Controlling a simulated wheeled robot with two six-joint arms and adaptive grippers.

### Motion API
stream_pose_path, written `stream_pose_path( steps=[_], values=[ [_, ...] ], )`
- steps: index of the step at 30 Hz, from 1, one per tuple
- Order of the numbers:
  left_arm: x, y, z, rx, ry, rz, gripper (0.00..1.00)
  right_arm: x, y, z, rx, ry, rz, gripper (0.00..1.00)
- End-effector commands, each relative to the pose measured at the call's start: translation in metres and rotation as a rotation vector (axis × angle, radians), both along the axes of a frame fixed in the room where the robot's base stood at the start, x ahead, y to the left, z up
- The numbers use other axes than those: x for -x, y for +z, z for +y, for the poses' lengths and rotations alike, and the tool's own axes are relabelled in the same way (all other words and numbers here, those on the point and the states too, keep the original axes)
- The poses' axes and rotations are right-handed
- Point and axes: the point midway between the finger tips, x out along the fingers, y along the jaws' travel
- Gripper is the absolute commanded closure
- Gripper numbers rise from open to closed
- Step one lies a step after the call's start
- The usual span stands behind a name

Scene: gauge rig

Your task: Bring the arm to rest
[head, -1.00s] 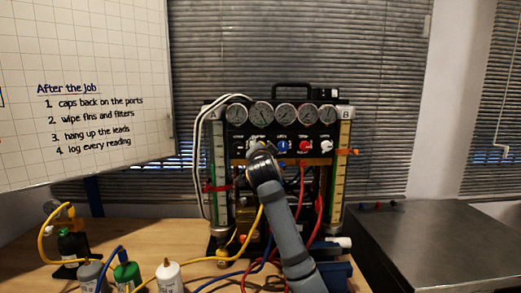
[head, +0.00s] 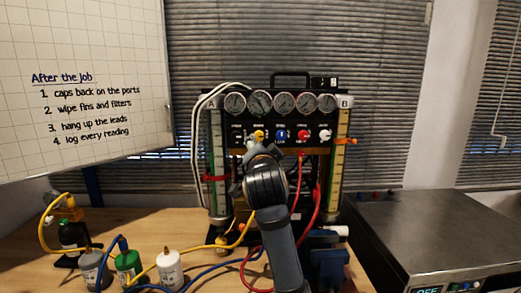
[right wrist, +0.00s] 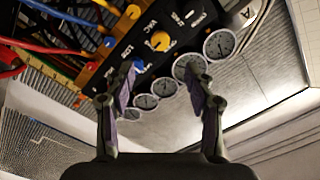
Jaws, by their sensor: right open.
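My right arm rises from the bottom of the head view, its dark wrist in front of the gauge rig (head: 233,145). In the right wrist view my right gripper (right wrist: 160,82) has its two fingers spread, with nothing held between them. The rig's yellow knob (right wrist: 160,41) and round gauges (right wrist: 219,43) lie beyond the fingers, apart from them as far as I can tell. In the head view the yellow knob (head: 258,135) shows just above my wrist, and the fingers are hidden behind it. My left gripper is in neither view.
Red, blue and yellow hoses (head: 237,240) hang and loop around the rig's front. Several small bottles (head: 128,268) stand on the wooden table (head: 45,277) at left. A metal-topped unit (head: 430,235) stands at right. A whiteboard (head: 80,50) hangs at upper left.

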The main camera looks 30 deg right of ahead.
Motion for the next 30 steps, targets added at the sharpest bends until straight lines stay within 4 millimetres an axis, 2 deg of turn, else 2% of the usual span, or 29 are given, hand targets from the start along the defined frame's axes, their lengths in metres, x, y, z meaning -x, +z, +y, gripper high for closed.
stream_pose_path(
  steps=[10,11,13,14,17,18,19,21,24,27,30],
  values=[
    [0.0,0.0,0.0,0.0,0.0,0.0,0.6,-0.001,-0.003,0.0,0.003,0.002,0.007,0.46],
    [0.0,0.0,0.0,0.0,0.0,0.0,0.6,-0.001,-0.008,0.001,0.007,0.005,0.021,0.46],
    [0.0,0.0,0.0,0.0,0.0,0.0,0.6,-0.004,-0.033,0.005,0.03,0.024,0.087,0.46],
    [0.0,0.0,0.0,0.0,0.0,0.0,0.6,-0.004,-0.05,0.008,0.046,0.037,0.132,0.46],
    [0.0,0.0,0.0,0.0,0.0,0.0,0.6,0.0,-0.128,0.021,0.12,0.108,0.341,0.46],
    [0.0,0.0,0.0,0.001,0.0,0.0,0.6,0.006,-0.163,0.027,0.157,0.148,0.437,0.46],
    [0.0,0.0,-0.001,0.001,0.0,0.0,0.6,0.013,-0.189,0.032,0.183,0.18,0.509,0.46],
    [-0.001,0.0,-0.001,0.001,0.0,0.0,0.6,0.033,-0.247,0.044,0.242,0.264,0.67,0.46],
    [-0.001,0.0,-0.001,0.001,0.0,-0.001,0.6,0.072,-0.321,0.061,0.315,0.396,0.879,0.46],
    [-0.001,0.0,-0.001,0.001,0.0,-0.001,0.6,0.114,-0.375,0.074,0.371,0.522,1.043,0.46],
    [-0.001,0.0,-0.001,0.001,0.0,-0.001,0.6,0.154,-0.414,0.086,0.41,0.638,1.166,0.46]
  ],
)
